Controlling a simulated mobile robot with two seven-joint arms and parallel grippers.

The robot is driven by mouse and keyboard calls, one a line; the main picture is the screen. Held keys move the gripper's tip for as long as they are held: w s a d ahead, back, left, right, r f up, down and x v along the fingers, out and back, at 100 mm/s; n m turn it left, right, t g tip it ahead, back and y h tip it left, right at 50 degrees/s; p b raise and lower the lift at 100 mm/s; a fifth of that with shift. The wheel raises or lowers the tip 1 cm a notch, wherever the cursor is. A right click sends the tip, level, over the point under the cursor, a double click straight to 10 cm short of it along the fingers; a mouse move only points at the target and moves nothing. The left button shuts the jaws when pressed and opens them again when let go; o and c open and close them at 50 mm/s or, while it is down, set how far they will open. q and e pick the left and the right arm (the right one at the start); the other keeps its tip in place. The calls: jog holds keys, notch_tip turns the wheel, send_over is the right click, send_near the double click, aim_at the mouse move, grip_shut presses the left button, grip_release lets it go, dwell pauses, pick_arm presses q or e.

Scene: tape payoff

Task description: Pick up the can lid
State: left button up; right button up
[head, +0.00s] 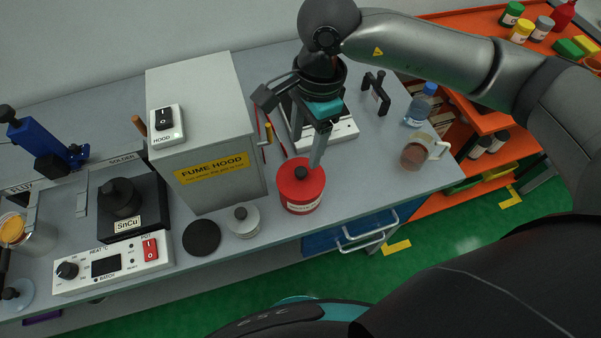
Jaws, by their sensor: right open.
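A red can (303,206) with a pale label stands near the front edge of the bench. My right gripper (307,155) is open and points down just above and behind the knob. One finger comes down close beside the knob; whether it touches cannot be told. The gripper holds nothing that I can see. My left gripper is not in view.
Left of the red can are a small grey knobbed pot (243,222), a black disc (201,238) and the fume hood box (205,150). A glass mug (414,155) and blue bottle (419,107) stand right. A white power strip (340,132) lies behind the can.

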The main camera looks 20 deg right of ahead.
aim_at(301, 171)
jog(key=f, duration=0.8)
jog(key=shift+a+p, duration=0.3)
jog(key=shift+a, duration=0.05)
grip_shut()
